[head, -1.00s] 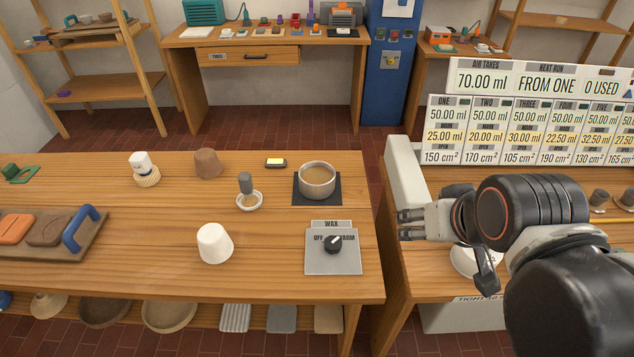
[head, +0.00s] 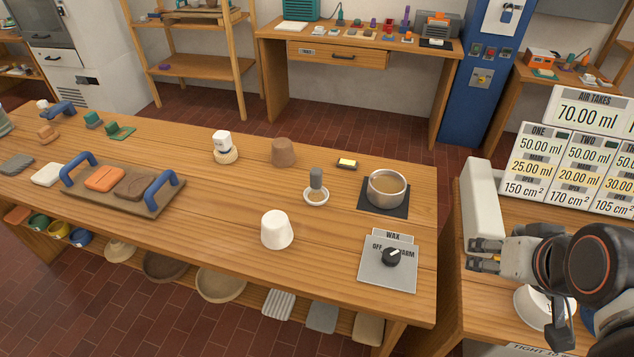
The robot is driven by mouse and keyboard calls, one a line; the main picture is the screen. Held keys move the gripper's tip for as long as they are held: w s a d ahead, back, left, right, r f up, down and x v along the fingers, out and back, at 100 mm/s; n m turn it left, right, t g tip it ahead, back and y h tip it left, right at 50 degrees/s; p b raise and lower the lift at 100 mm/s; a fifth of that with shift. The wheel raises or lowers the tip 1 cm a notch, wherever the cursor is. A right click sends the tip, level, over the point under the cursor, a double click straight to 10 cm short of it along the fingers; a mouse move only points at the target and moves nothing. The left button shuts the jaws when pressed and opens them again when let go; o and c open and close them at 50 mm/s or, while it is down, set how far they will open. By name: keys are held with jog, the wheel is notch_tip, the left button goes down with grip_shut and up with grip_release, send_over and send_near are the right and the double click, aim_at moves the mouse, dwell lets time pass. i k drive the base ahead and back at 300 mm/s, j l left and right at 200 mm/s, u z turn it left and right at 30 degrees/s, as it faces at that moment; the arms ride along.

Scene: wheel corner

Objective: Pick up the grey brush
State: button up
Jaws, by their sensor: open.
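The grey brush (head: 316,178) stands upright in a small white dish (head: 316,202) on the wooden workbench, left of the wax pot. Its thick grey handle points up; its lower end is hidden in the dish, where something tan shows. My gripper (head: 471,254) is at the right, over the gap and the right-hand table's left edge. It is well to the right of the brush and apart from it. Its two fingers point left, open, with nothing between them.
A metal pot (head: 386,190) of brown wax sits on a dark pad right of the brush. A white cup shape (head: 277,230), a brown lump (head: 284,152) and a WAX dial panel (head: 388,268) stand around it. A white raised block (head: 483,205) stands near my gripper.

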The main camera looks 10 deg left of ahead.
aim_at(316, 195)
jog(key=i+j+u, duration=0.25)
jog(key=j, duration=0.25)
jog(key=j+u, duration=0.2)
jog(key=j, duration=0.25)
jog(key=i+j+u, duration=0.25)
jog(key=j, duration=0.2)
jog(key=i+j+u, duration=0.25)
jog(key=i, duration=0.1)
